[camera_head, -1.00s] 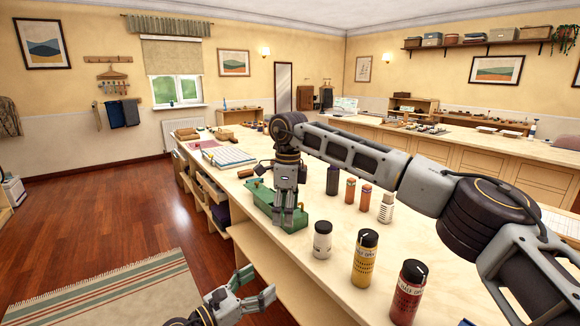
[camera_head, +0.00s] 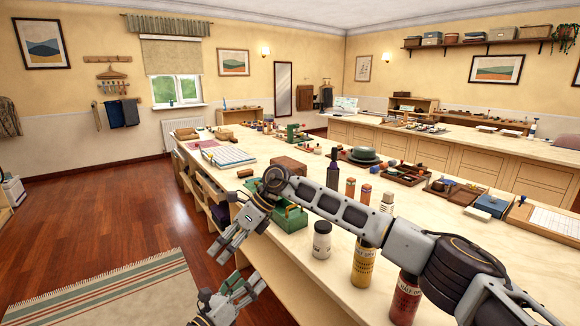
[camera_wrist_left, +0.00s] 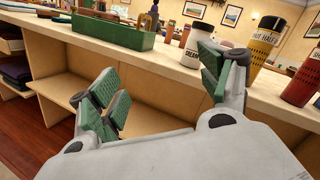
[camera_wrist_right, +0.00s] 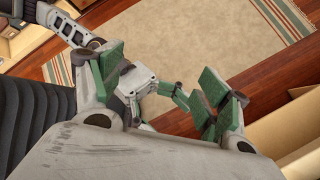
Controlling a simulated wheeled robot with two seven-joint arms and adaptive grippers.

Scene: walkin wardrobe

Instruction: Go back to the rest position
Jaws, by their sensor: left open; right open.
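My right gripper (camera_head: 228,247) hangs in front of the counter's left edge, over the floor. It is open and empty, with its fingers pointing down. Its open fingers also frame the right wrist view (camera_wrist_right: 165,85), with my left gripper (camera_wrist_right: 178,94) and the floor beneath. My left gripper (camera_head: 250,283) is low in front of the counter, below the right one. It is open with nothing between its fingers, as the left wrist view (camera_wrist_left: 160,80) also shows. A green toolbox (camera_head: 291,219) stands on the counter edge, partly hidden by my right arm; it is clear of both grippers.
A white jar (camera_head: 322,241), a yellow bottle (camera_head: 364,262) and a red bottle (camera_head: 404,300) stand near the counter edge. Small bottles (camera_head: 350,187) stand behind my right arm. Open shelves (camera_wrist_left: 130,85) lie under the counter. Floor beside the striped rug (camera_head: 130,295) is clear.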

